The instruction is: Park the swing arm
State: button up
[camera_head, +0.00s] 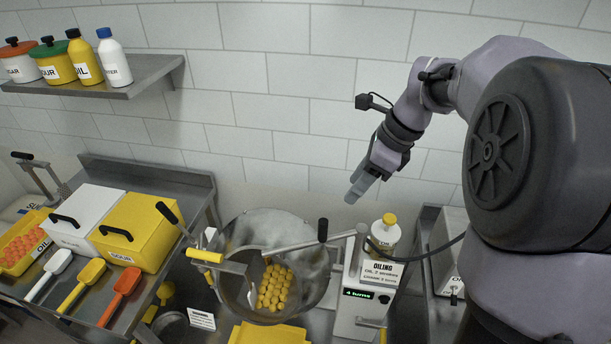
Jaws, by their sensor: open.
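The grey swing arm (290,243) reaches left from a post on the oiling station (357,300) across the round metal drum (318,262). A black knob (322,230) stands up from the arm. A bent rod and a yellow grip (205,256) show at the drum's left side; I cannot tell exactly how they join the arm. Yellow gummies (273,287) lie in the drum. My gripper (354,190) is empty, above and right of the drum, apart from the knob and the arm. Its fingers overlap in this view.
An oil bottle (383,235) and an OILING sign (383,270) stand beside the post. The station display reads "4 turns". A yellow tray (268,335) sits in front of the drum. White and yellow bins (135,228) and scoops stand left. The wall space above the drum is clear.

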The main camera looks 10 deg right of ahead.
aim_at(326, 222)
jog(key=b+x, duration=0.2)
jog(key=x, duration=1.5)
jog(key=shift+s+f, duration=0.1)
jog(key=shift+f, duration=0.05)
jog(key=shift+c, duration=0.4)
grip_shut()
